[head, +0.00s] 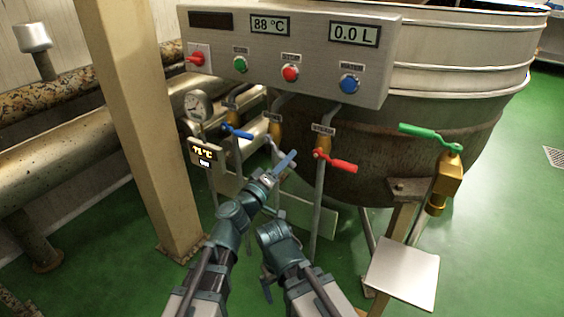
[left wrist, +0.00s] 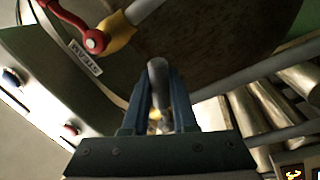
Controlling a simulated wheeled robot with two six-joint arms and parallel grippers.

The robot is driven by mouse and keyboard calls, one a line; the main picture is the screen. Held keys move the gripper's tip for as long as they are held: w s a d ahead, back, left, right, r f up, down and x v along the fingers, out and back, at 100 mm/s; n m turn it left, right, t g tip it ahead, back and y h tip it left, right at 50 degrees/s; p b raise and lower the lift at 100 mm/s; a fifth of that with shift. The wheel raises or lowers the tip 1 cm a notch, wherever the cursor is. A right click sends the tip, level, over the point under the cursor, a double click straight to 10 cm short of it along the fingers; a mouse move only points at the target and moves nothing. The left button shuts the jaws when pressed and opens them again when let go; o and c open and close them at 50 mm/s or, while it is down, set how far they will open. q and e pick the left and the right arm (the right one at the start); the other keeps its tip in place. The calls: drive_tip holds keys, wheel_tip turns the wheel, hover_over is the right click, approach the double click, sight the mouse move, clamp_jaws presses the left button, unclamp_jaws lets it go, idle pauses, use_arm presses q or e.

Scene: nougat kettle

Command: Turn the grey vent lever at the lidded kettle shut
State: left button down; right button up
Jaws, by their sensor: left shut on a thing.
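The grey vent lever (head: 274,144) sits on a brass valve (head: 275,125) below the control panel, between the blue lever and the red lever. My left gripper (head: 287,161) is at its lower end. In the left wrist view, the blue fingers of my left gripper (left wrist: 160,108) are closed on the rounded grey end of the lever (left wrist: 158,72). The fingers partly cover the lever. The kettle (head: 450,95) stands behind and to the right; its top is cut off. My right arm is low in the middle of the head view, and its fingers are not clear.
The blue lever (head: 237,131) is left of the grey one, and the red lever (head: 341,165) is close on the right. A green lever (head: 425,131) is farther right. A beige post (head: 140,120) stands left. The control panel (head: 300,75) overhangs the valves.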

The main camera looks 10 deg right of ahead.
use_arm(q)
drive_tip(key=n, duration=0.1)
drive_tip(key=r+n+p, duration=0.1)
drive_tip(key=r+n, duration=0.1)
drive_tip(key=shift+s+d+t+y, duration=0.25)
drive_tip(key=shift+d+t+y, duration=0.05)
drive_tip(key=shift+t, duration=0.1)
drive_tip(key=shift+d+r+n+t+y+p, duration=0.15)
drive_tip(key=shift+r+n+p, duration=0.2)
drive_tip(key=shift+n, duration=0.4)
drive_tip(key=shift+a+r+n+t+y+p, duration=0.1)
drive_tip(key=shift+r+n+y+p, duration=0.2)
drive_tip(key=shift+n, duration=0.4)
drive_tip(key=shift+d+r+n+t+y+p, duration=0.15)
drive_tip(key=shift+r+n+p, duration=0.25)
drive_tip(key=shift+n, duration=0.35)
drive_tip(key=shift+a, duration=0.1)
drive_tip(key=c, duration=0.7)
unclamp_jaws()
